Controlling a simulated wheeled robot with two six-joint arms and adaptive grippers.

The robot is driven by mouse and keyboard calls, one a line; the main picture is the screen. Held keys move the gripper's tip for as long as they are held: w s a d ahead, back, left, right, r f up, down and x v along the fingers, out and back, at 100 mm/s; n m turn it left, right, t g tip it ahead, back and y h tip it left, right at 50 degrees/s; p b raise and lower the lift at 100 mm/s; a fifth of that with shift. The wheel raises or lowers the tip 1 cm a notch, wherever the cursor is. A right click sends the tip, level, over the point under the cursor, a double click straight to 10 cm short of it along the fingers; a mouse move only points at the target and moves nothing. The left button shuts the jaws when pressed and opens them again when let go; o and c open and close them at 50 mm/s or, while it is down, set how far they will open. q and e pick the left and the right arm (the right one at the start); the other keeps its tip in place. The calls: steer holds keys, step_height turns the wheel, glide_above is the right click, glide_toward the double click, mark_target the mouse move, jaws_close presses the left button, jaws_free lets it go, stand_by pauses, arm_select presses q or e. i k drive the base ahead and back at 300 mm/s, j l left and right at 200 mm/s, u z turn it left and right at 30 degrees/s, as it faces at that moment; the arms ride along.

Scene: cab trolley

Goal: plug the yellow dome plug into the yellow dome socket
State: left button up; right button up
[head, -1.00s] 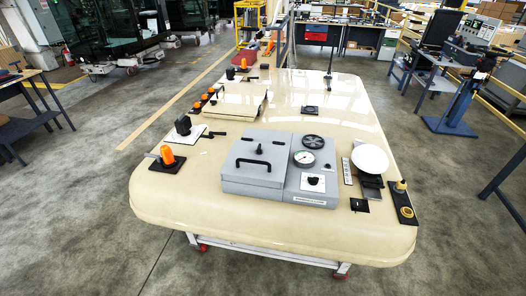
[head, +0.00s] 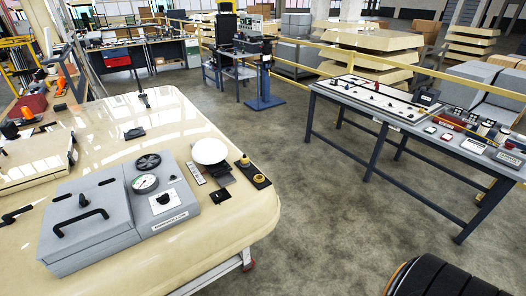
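A black plate (head: 251,171) lies near the right edge of the cream trolley top (head: 195,258). Two yellow parts stand on it: a taller yellow knob-like piece (head: 244,161) at its far end and a lower yellow round piece (head: 260,178) at its near end. They are too small to tell surely which is the dome plug and which the dome socket. They look apart from each other.
A grey box unit (head: 88,221) with a gauge and a white dome (head: 209,150) sit left of the plate. A long table (head: 400,128) with small parts stands at right. Open floor lies between trolley and table.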

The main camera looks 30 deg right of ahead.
mark_target(244, 159)
steer(key=z, duration=0.9)
